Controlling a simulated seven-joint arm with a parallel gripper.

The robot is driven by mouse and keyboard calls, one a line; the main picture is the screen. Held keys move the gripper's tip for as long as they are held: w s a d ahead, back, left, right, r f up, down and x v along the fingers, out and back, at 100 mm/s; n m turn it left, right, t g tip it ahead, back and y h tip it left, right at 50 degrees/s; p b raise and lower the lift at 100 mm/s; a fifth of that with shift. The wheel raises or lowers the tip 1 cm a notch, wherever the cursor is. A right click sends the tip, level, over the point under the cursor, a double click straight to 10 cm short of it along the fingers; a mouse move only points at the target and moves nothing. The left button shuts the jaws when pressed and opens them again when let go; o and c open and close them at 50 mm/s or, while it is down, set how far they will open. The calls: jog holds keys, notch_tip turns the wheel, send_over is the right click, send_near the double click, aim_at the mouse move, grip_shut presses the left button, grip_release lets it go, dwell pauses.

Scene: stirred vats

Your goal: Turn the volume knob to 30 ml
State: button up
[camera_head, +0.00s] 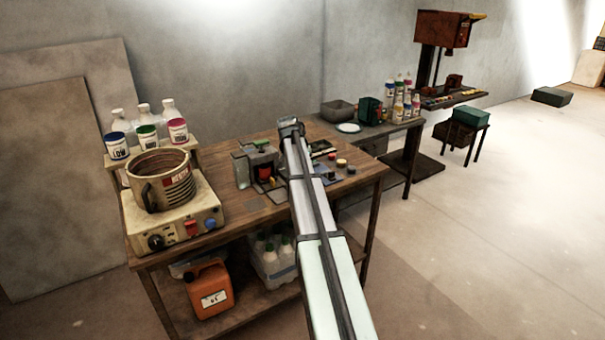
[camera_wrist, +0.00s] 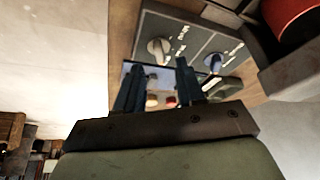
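A dark control panel (camera_wrist: 187,40) with printed white labels lies beyond my gripper in the wrist view. A cream knob (camera_wrist: 159,48) stands on its left and a blue-grey knob (camera_wrist: 213,62) on its right. The labels are too small and slanted to read, so I cannot tell which is the volume knob or its setting. My gripper (camera_wrist: 158,80) is open, its two dark fingers apart with no knob between them. The fingertips appear just short of the cream knob. In the head view my arm covers much of this panel.
A red round part (camera_wrist: 290,12) in a dark housing is close on the right of the wrist view. In the head view, a blue panel with coloured buttons (camera_head: 341,163) is right of my arm. A heater with a metal vat (camera_head: 160,185) stands at the table's left end.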

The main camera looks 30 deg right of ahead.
jog(key=v, duration=0.9)
jog(key=shift+r, duration=0.35)
jog(key=shift+a, duration=0.1)
jog(key=s+a+f+n+g+y, duration=0.15)
jog(key=s+a+f, duration=0.6)
jog(key=f, duration=0.75)
jog(key=s+a+f+n+g+y, duration=0.1)
jog(key=s+a+f+n+g, duration=0.15)
jog(key=s+a+f, duration=0.85)
jog(key=s+a+f+n+g+y, duration=0.1)
jog(key=s+a+f+n, duration=0.3)
jog(key=f, duration=1.4)
jog(key=s+a+f+n+g, duration=0.1)
jog(key=s+a+f, duration=0.3)
jog(key=s, duration=0.7)
jog(key=s+a+f+n+g, duration=0.1)
jog(key=s+a+f, duration=0.2)
jog(key=s+f, duration=0.4)
jog(key=s+a+f+n+g, duration=0.2)
jog(key=s+a+f, duration=0.2)
jog(key=s, duration=1.1)
jog(key=shift+a+f, duration=0.35)
jog(key=shift+f, duration=0.35)
